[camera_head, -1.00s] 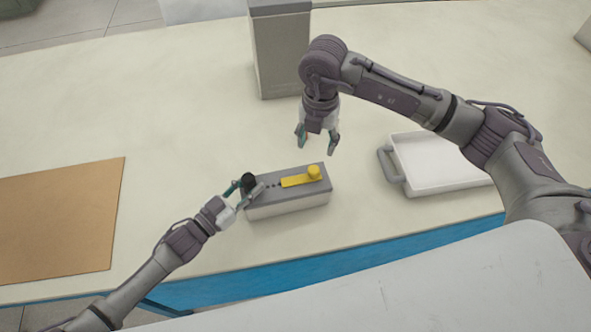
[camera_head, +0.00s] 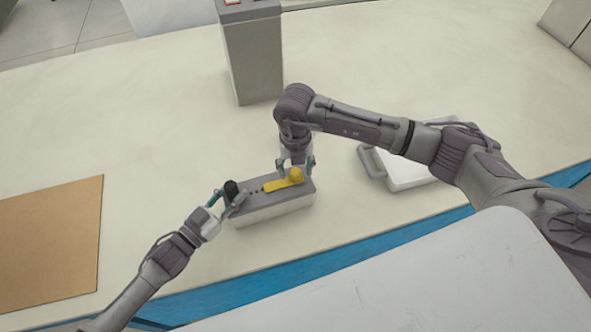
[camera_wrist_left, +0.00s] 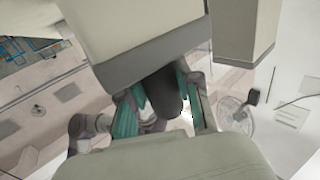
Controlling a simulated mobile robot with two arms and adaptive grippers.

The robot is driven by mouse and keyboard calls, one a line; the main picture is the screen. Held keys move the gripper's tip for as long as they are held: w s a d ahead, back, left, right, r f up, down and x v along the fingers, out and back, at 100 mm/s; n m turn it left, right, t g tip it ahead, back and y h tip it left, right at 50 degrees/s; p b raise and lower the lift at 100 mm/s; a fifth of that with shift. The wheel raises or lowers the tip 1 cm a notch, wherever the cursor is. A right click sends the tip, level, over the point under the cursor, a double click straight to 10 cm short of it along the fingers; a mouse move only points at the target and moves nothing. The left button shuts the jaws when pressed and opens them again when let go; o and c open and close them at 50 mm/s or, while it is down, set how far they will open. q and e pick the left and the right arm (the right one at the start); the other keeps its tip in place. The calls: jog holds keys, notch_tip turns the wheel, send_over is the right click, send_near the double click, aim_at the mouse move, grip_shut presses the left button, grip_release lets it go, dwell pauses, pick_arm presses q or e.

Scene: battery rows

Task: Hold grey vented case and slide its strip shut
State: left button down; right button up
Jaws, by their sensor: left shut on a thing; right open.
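The grey vented case (camera_head: 270,209) lies on the table with small dark vent holes in its top. Its yellow strip (camera_head: 277,186) with a round yellow knob (camera_head: 296,175) lies on the right part of the top. My left gripper (camera_head: 228,197) is shut on the black knob (camera_head: 231,188) at the case's left end. In the left wrist view the dark knob (camera_wrist_left: 166,92) sits between the green-padded fingers. My right gripper (camera_head: 296,168) is open, pointing down around or just behind the yellow knob; I cannot tell if it touches.
A tall grey box (camera_head: 252,58) stands behind the case. A white tray with a handle (camera_head: 405,175) is to the right, partly under my right arm. A brown board (camera_head: 50,245) lies at the left. The table between is clear.

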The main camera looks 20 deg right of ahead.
jog(key=shift+f, duration=0.75)
